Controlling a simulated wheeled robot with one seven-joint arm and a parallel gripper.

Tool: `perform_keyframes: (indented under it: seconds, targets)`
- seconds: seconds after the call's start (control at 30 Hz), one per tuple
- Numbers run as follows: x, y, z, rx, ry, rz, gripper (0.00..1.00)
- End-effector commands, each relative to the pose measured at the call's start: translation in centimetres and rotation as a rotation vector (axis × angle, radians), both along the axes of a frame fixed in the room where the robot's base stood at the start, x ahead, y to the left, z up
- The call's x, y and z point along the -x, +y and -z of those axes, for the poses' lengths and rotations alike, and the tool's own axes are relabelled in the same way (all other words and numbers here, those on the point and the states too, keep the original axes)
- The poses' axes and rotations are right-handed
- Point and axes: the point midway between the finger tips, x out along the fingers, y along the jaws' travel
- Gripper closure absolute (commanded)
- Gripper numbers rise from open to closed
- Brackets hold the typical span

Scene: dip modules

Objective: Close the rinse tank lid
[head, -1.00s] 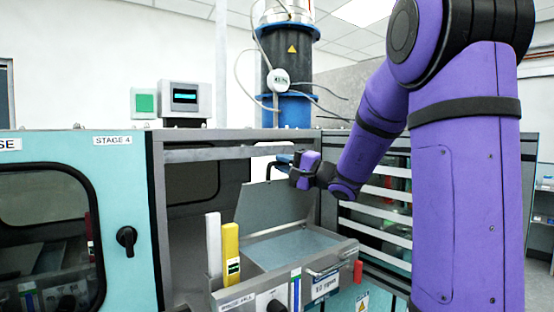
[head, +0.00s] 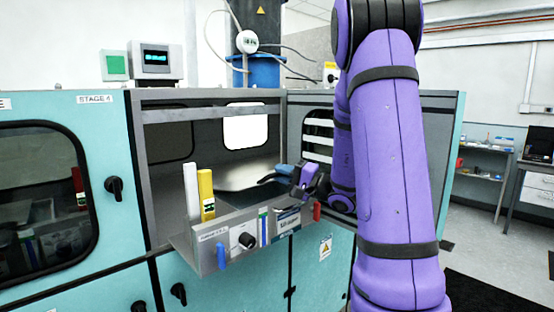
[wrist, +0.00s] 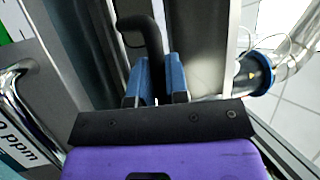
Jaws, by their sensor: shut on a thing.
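The rinse tank (head: 262,228) is the grey unit in the open bay, with a front panel of labels and a knob. Its lid (head: 238,178) lies low and nearly flat over the tank; I cannot tell whether it touches the rim all round. My gripper (head: 281,174) is at the lid's right side, its blue fingers shut on the black lid handle (head: 268,179). In the wrist view the fingers (wrist: 155,82) close around the handle (wrist: 150,35). My gripper and arm hide part of the lid's right edge.
A white strip (head: 191,192) and a yellow strip (head: 206,195) stand upright left of the lid. A red-tipped part (head: 317,211) is at the panel's right end. The grey bay frame (head: 215,115) surrounds the opening. A metal bar handle (wrist: 25,112) shows at left in the wrist view.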

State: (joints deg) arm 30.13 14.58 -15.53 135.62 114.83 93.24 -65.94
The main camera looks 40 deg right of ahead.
Motion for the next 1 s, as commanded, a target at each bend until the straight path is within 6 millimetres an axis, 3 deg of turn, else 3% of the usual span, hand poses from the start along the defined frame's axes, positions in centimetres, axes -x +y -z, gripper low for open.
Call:
perform_keyframes:
  seconds: [0.3, 0.8, 0.83, 0.9, 0.93, 1.0]
  targets:
    - [0.0, -0.1, 2.5, 0.001, 0.001, 0.001, 1.00]
    - [0.0, -0.1, 2.8, 0.002, 0.000, 0.000, 1.00]
    - [0.0, -0.1, 2.8, 0.002, 0.000, 0.000, 0.83]
    - [0.0, -0.1, 2.8, 0.002, 0.000, 0.000, 0.67]
    - [0.0, -0.1, 2.8, 0.002, -0.001, 0.000, 0.61]
    - [0.0, -0.1, 2.8, 0.001, 0.000, 0.000, 0.61]
